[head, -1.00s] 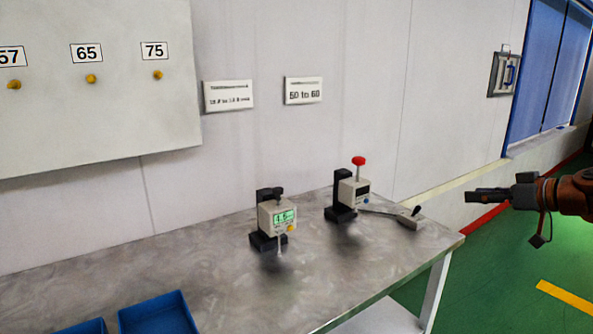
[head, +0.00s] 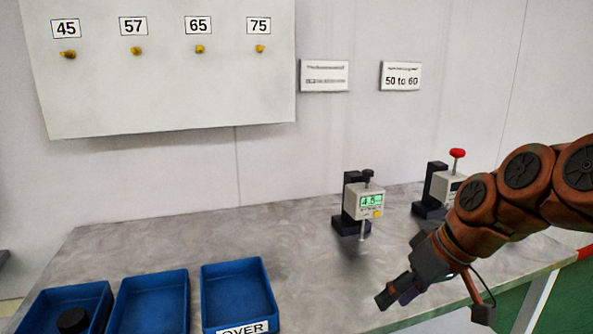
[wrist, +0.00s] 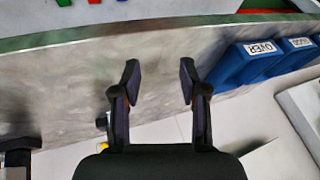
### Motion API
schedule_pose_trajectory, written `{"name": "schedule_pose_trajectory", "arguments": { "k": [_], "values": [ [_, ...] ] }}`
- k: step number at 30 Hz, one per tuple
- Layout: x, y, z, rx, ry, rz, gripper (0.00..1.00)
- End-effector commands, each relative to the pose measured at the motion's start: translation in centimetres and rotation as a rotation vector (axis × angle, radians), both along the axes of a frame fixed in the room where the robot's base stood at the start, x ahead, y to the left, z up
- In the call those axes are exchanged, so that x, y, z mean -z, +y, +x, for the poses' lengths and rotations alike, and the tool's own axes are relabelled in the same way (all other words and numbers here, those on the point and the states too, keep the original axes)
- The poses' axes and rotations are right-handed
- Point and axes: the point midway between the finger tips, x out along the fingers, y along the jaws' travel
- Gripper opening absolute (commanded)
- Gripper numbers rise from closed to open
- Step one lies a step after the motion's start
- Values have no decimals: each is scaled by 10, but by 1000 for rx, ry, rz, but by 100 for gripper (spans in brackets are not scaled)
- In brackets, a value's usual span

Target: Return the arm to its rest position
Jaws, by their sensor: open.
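My arm (head: 485,205) reaches in from the right edge of the head view, bent down and to the left. My gripper (head: 392,292) is over the front part of the grey table, right of the blue bins and below the gauge with the green display. In the wrist view my gripper (wrist: 158,82) shows two dark fingers spread apart, with nothing between them but the table surface behind.
The grey table (head: 290,225) holds a gauge with a green display (head: 369,201) and a red-knobbed gauge (head: 440,185), partly hidden by my arm. Blue bins line the front left: OVER (head: 238,270), a middle one (head: 150,283), and one holding a black disc (head: 73,320).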

Motion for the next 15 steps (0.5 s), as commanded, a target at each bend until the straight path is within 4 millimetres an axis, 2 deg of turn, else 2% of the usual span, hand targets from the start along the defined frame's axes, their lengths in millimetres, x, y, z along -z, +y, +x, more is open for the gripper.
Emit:
{"name": "schedule_pose_trajectory", "arguments": {
  "k": [1,4,7,9,15],
  "values": [
    [23,10,-17,5,56,-37,43],
    [60,21,-50,42,159,-105,43],
    [96,23,-84,93,259,-180,43],
    [116,21,-105,131,318,-226,43],
    [154,11,-152,230,430,-324,43]
  ]
}}
